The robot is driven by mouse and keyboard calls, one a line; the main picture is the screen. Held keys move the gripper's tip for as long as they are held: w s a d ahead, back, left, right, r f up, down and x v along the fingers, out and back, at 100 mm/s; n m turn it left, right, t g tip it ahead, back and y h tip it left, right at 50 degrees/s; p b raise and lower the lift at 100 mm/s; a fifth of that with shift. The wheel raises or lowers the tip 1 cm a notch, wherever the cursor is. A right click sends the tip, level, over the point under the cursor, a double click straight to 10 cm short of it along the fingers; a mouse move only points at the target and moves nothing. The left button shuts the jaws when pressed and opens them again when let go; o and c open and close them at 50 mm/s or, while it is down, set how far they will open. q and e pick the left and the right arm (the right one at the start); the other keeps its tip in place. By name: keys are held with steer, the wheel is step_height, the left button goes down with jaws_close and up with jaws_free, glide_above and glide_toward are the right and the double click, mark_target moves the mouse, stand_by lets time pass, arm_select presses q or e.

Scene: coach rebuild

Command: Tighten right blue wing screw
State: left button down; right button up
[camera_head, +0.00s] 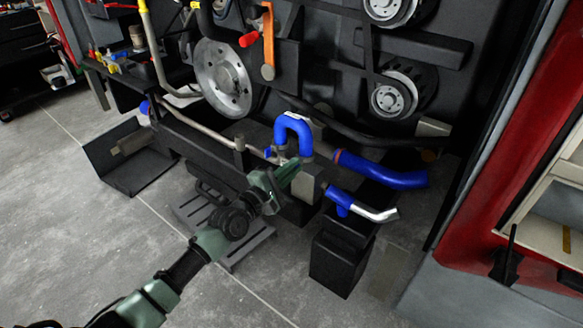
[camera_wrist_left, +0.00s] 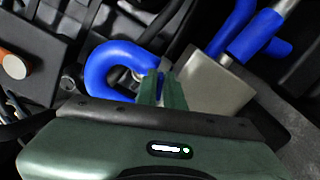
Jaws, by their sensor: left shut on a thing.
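A blue U-shaped hose (camera_head: 293,128) arches above a metal pipe joint in the engine bay. A small blue piece (camera_head: 268,152), perhaps the left wing screw, sits by its left leg. My left gripper (camera_head: 294,167) reaches in from the lower left, its fingers at the lower right end of the hose. In the left wrist view the green fingers (camera_wrist_left: 162,88) are closed together between the blue hose (camera_wrist_left: 120,68) and a grey metal block (camera_wrist_left: 214,90). My right gripper is out of view.
A blue hose (camera_head: 385,172) and a blue-and-silver pipe (camera_head: 365,208) lie just right of the gripper. A black box post (camera_head: 340,262) stands below them. A brake disc (camera_head: 222,78) is at upper left.

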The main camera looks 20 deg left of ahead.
arm_select(q)
steer(key=m, duration=0.6)
steer(key=m+p, duration=0.1)
steer(key=m, duration=0.2)
steer(key=shift+f, duration=0.35)
steer(key=m+p, duration=0.1)
steer(key=m, duration=0.2)
steer(key=shift+f, duration=0.1)
steer(key=shift+a+f+m+p, duration=0.15)
steer(key=shift+m+p, duration=0.4)
steer(key=shift+m, duration=1.45)
steer(key=shift+a+f+m+p, duration=0.1)
steer(key=shift+m+p, duration=0.4)
steer(key=shift+m, duration=1.5)
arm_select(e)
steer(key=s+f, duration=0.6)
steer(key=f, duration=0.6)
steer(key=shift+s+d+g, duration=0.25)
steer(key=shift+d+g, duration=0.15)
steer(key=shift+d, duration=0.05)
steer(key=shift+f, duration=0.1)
arm_select(q)
steer(key=c, duration=1.6)
jaws_free()
